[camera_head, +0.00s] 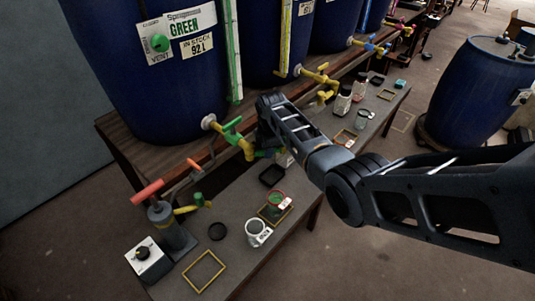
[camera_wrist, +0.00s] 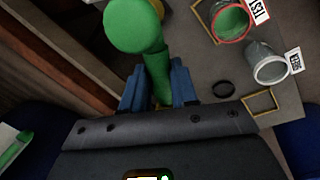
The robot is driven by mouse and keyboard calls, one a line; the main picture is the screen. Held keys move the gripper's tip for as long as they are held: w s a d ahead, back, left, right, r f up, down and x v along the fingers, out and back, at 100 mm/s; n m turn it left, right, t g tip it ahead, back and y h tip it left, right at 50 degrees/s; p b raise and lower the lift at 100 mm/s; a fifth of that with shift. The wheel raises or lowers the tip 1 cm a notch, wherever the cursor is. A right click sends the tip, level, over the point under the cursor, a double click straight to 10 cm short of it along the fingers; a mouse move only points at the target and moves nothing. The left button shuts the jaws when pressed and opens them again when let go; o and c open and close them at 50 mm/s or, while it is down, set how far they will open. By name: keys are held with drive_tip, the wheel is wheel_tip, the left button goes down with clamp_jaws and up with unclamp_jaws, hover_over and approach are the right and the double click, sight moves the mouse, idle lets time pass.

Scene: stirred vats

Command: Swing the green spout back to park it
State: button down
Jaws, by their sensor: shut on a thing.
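The blue vat labelled GREEN (camera_head: 135,90) has a yellow tap with a green lever (camera_head: 232,124) near its base. A green spout part (camera_wrist: 150,50) with a rounded end fills the space between my fingers in the wrist view. My gripper (camera_wrist: 158,88) is shut on it, one blue finger on each side. In the head view my gripper (camera_head: 267,140) is beside the yellow tap, and a small bit of green shows below it. My arm hides much of the spout there.
A grey device with a red handle (camera_head: 148,192) is at left. More jars stand farther along.

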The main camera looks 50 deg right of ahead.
drive_tip(key=shift+w+d+f+n+y+b, duration=0.1)
drive_tip(key=shift+w+d+n+y+b, duration=0.1)
drive_tip(key=shift+w+n+b, duration=0.65)
drive_tip(key=shift+w+d+r+n+y+b, duration=0.2)
drive_tip(key=shift+n+b, duration=0.4)
drive_tip(key=shift+n, duration=0.7)
drive_tip(key=shift+w+d+f+n+y+b, duration=0.2)
drive_tip(key=shift+w+n+b, duration=0.5)
drive_tip(key=shift+n, duration=0.35)
drive_tip(key=shift+a, duration=0.1)
drive_tip(key=c, duration=0.9)
unclamp_jaws()
drive_tip(key=r, duration=0.2)
drive_tip(key=s+r, duration=0.1)
drive_tip(key=r, duration=0.4)
drive_tip(key=shift+s+r+p, duration=0.3)
drive_tip(key=shift+r+p, duration=0.1)
drive_tip(key=shift+s, duration=0.1)
